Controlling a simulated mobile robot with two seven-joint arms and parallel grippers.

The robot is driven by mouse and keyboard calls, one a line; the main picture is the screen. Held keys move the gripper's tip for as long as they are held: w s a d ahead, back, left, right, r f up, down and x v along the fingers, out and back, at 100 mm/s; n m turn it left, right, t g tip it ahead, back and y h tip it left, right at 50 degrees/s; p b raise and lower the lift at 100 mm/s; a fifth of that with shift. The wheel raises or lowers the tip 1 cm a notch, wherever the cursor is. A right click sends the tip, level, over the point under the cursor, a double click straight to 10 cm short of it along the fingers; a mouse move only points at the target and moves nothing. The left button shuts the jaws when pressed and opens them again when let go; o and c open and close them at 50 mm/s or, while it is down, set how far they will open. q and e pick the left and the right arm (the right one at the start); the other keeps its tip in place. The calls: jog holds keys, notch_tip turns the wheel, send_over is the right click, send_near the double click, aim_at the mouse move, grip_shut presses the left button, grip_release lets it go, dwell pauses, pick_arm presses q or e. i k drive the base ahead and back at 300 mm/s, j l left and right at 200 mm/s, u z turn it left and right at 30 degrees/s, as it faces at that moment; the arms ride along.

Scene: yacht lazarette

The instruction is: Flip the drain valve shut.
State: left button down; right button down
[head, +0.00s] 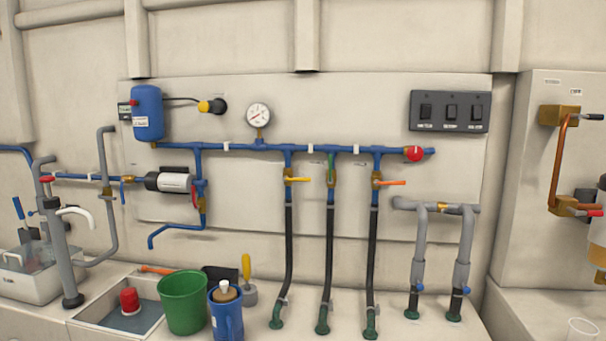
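No label marks a drain valve that I can read. A brass valve with a red lever (195,194) sits on the short blue pipe below the pump, above a bent open-ended outlet (152,241); its lever hangs roughly along the pipe. Three more brass valves sit under the blue manifold: the yellow lever (298,180) and orange lever (393,183) point sideways to the right, across their pipes. The green lever (331,166) stands upright along its pipe. Neither of my grippers is in view.
A green bucket (184,303), a blue jug (227,316) and a yellow-handled tool (247,275) stand beside a sink (92,313) holding a red object. Black hoses (288,250) run down to the counter. A switch panel (450,111) is at upper right. The counter's front middle is partly free.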

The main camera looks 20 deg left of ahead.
aim_at(196, 207)
jog(key=u, duration=1.35)
jog(key=z, duration=0.4)
jog(key=i+j+z, duration=0.15)
jog(key=j+z, duration=0.65)
jog(key=j, duration=0.15)
jog(key=j+z, duration=0.2)
jog(key=j, duration=1.65)
jog(key=i, duration=0.15)
